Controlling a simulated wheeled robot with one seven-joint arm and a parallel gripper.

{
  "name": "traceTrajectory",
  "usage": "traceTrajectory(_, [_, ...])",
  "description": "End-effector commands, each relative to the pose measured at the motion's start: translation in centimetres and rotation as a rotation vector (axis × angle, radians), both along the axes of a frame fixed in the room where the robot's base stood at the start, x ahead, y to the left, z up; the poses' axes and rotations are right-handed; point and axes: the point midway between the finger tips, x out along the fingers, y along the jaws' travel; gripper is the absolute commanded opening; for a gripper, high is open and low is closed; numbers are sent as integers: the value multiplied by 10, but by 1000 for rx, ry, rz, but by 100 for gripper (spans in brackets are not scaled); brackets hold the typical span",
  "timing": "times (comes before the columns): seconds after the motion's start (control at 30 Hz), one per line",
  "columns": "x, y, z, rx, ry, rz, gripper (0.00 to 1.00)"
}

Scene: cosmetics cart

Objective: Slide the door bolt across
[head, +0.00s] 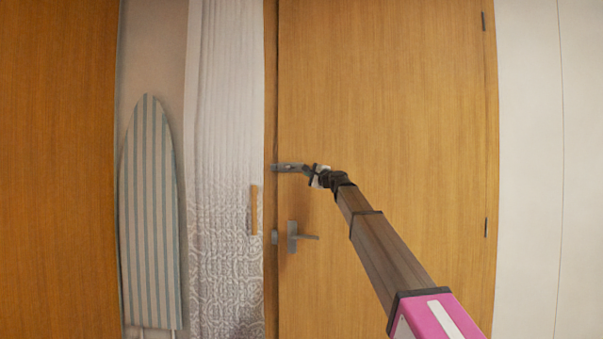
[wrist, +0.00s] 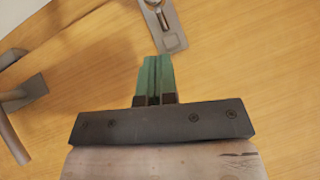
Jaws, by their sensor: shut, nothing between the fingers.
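The wooden door (head: 390,100) is in its frame, with hinges on the right. The grey metal door bolt (head: 287,167) is on its left edge, above the lever handle (head: 293,236). In the wrist view, part of the bolt (wrist: 165,25) shows at the top, with a rounded slot and a small square piece. My gripper (wrist: 158,62) is shut and empty, its green fingertips just short of the bolt's plate; I cannot tell if they touch it. In the head view my gripper (head: 308,172) is at the bolt's right end and hides part of it.
The door handle (wrist: 22,100) juts out at the left of the wrist view. Left of the door are a white patterned curtain (head: 225,130) and a striped ironing board (head: 150,210). A plain white wall (head: 530,150) is at the right.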

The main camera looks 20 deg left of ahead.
Motion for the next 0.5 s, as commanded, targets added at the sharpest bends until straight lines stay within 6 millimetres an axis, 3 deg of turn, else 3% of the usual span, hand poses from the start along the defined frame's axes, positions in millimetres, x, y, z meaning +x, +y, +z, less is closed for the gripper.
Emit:
traceTrajectory(0.03, [-10, -12, -4, 1, 0, -1, 0])
traceTrajectory(0.23, [-31, -46, -11, 0, -1, -1, 0])
traceTrajectory(0.5, [-41, -63, -14, 1, -1, 0, 0])
